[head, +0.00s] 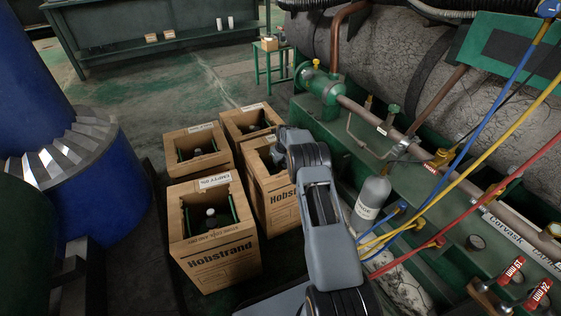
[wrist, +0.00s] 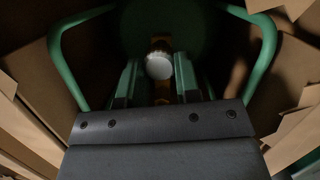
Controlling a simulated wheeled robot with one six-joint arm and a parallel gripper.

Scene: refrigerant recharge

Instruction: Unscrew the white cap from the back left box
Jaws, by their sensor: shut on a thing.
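In the wrist view my gripper (wrist: 157,68) points down into a cardboard box, its two green fingers closed on either side of a round white cap (wrist: 159,66). The cap sits over a dark green cylinder with curved green handles (wrist: 68,55) at both sides. In the head view my arm reaches over the right-hand box (head: 280,200) of the group, and the arm hides the gripper and that box's cap. The back left box (head: 185,138) is open with a bottle top (head: 197,152) showing and nothing over it.
The front left box (head: 215,262) holds a cylinder with a white cap (head: 211,212). Another open box (head: 236,116) stands at the back right. A grey cylinder (head: 371,195) and blue, yellow and red hoses (head: 480,165) are right of my arm. A blue drum (head: 115,190) stands left.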

